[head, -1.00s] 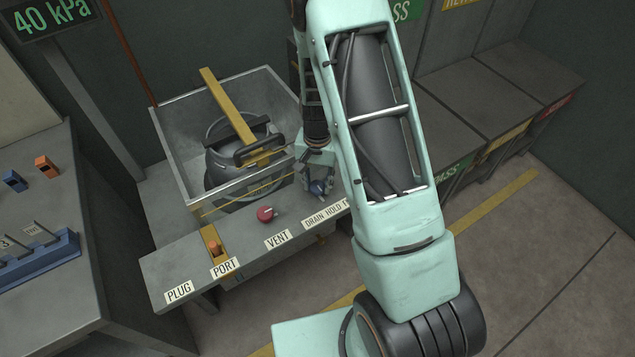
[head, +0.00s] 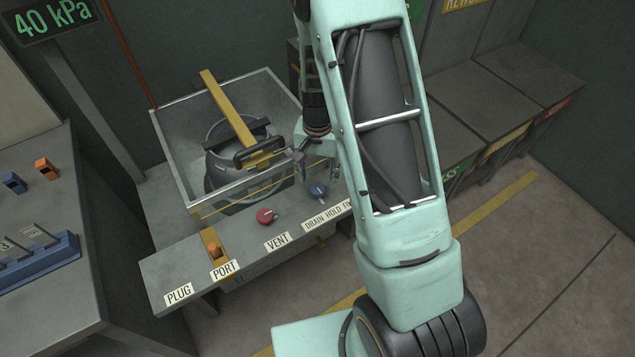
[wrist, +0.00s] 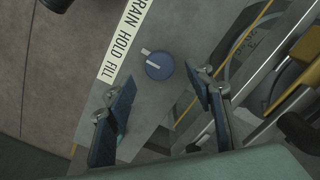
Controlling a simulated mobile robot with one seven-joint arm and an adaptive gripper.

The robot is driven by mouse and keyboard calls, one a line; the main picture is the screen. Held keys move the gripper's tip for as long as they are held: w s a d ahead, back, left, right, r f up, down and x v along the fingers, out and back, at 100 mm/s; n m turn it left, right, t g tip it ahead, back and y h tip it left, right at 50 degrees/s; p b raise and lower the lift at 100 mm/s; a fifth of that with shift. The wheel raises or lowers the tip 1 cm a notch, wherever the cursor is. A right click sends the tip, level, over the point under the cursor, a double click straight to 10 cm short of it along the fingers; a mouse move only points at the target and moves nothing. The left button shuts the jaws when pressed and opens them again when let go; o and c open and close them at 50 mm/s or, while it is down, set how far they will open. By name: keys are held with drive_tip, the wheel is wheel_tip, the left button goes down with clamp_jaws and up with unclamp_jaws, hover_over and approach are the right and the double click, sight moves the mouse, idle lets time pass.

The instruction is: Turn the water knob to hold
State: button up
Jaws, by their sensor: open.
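The round blue water knob (head: 318,190) sits on the grey bench beside the DRAIN HOLD FILL label (head: 328,214), which my arm partly covers in the head view. In the wrist view the knob (wrist: 161,68) is fully visible. Its white pointer aims up-left at the label (wrist: 115,45), roughly toward the word HOLD; I cannot tell whether it is exactly lined up. My gripper (wrist: 163,88) is open and empty, its dark blue fingers apart on either side below the knob in the picture. Nothing is between them and they do not appear to touch the knob.
A red VENT knob (head: 267,216) is left of the blue knob. An orange plug (head: 214,250) stands by the PORT label. An open tank (head: 175,140) with a dark vessel and a yellow bar stands behind. A display (head: 50,18) reads 40 kPa.

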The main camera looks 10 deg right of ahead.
sight(317, 188)
wheel_tip(317, 188, up, 8)
idle(0.7)
